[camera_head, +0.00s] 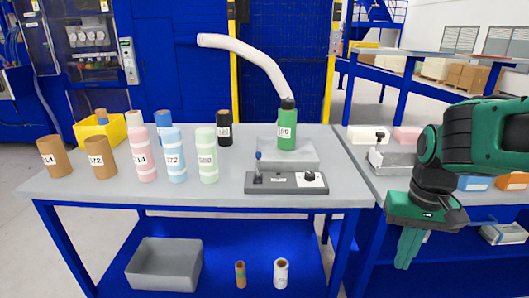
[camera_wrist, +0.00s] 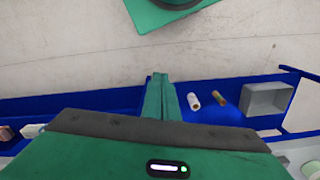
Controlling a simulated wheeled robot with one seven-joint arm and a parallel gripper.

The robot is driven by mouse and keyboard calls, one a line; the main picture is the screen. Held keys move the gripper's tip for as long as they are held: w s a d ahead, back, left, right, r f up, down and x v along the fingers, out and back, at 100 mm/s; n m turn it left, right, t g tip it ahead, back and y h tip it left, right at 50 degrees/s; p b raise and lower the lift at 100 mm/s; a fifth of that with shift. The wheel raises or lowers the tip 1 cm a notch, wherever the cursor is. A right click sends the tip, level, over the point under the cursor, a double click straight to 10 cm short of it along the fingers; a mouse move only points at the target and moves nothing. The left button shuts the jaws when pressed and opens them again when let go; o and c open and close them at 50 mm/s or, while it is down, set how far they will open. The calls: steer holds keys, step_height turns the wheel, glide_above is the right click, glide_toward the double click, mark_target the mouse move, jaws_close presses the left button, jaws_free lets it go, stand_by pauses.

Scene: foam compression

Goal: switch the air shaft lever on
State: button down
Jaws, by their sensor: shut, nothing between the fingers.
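The air shaft lever (camera_head: 258,156) has a dark blue knob and stands on a dark grey control box (camera_head: 286,182) near the front of the table (camera_head: 205,193). The box also carries a white plate with a black knob (camera_head: 311,177). My gripper (camera_head: 407,264) is shut and empty. In the wrist view my gripper's fingers (camera_wrist: 160,98) are together. The lever is not seen in the wrist view.
A green bottle (camera_head: 287,128) stands on a grey block behind the control box. Several labelled rolls, including a pale green one (camera_head: 207,155), stand left of it. The space before the tables is clear.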

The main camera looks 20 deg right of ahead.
steer(key=shift+w+a, duration=0.1)
steer(key=shift+w, duration=0.15)
steer(key=m+t+y, duration=0.7)
steer(key=m+t, duration=0.2)
steer(key=t, duration=0.3)
glide_toward(258, 165)
steer(key=d, duration=0.1)
steer(key=d+r, duration=0.1)
steer(key=d, duration=0.1)
steer(key=shift+w+d+r, duration=0.25)
steer(key=shift+d, duration=0.15)
steer(key=shift+w+r+m+t, duration=0.2)
steer(key=shift+r+m+t, duration=0.1)
steer(key=shift+t, duration=0.1)
steer(key=x, duration=1)
steer(key=shift+f, duration=0.15)
